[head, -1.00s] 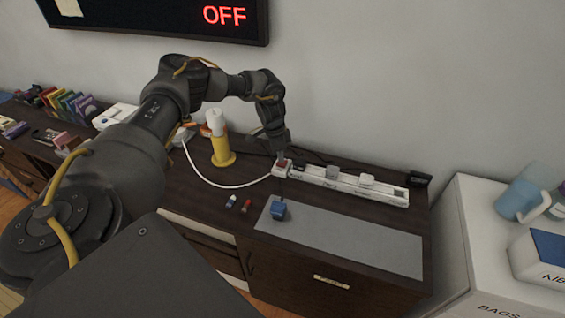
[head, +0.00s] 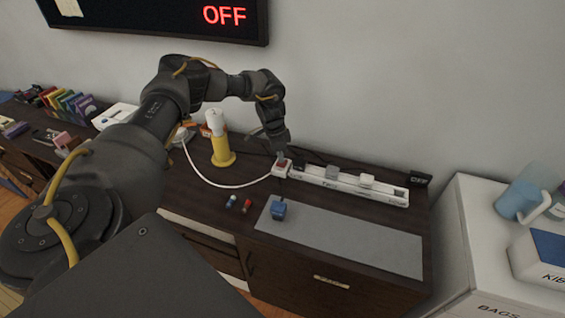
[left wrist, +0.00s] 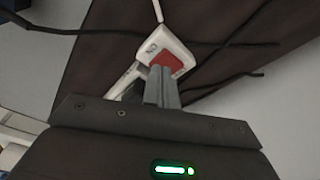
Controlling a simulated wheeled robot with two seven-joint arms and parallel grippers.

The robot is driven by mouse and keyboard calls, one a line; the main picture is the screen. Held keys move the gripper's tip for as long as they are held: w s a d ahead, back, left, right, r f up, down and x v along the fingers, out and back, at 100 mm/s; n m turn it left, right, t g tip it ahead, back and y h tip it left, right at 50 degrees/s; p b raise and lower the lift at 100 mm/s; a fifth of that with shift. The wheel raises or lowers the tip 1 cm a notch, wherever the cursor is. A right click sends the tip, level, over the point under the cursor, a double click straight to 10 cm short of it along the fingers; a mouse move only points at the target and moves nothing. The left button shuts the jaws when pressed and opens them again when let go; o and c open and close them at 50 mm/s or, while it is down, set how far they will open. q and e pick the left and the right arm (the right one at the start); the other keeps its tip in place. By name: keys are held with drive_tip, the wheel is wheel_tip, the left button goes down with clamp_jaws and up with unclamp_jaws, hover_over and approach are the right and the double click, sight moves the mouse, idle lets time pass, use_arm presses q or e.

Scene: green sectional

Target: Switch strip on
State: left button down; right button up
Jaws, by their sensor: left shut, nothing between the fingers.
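The white power strip (head: 345,184) lies along the back of the dark cabinet, with several plugs or adapters in it. A red switch (left wrist: 167,60) sits at its left end, where the white cord enters. My left gripper (head: 282,156) is shut and empty, pointing down at that end. In the left wrist view its closed fingertips (left wrist: 161,76) overlap the near edge of the red switch; I cannot tell whether they touch it. A wall display (head: 225,15) reads OFF in red. My right gripper is not in view.
A yellow holder with a white top (head: 222,150) stands left of the strip. A grey mat (head: 345,238) with a blue block (head: 278,210) lies in front. Two small items (head: 238,203) lie nearby. A white cabinet (head: 468,225) stands at right.

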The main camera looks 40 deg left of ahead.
use_arm(q)
drive_tip(key=shift+f+b, duration=0.35)
drive_tip(key=shift+f, duration=0.5)
drive_tip(key=shift+r, duration=0.1)
wheel_tip(320, 180, up, 7)
drive_tip(key=p, duration=0.7)
idle(0.7)
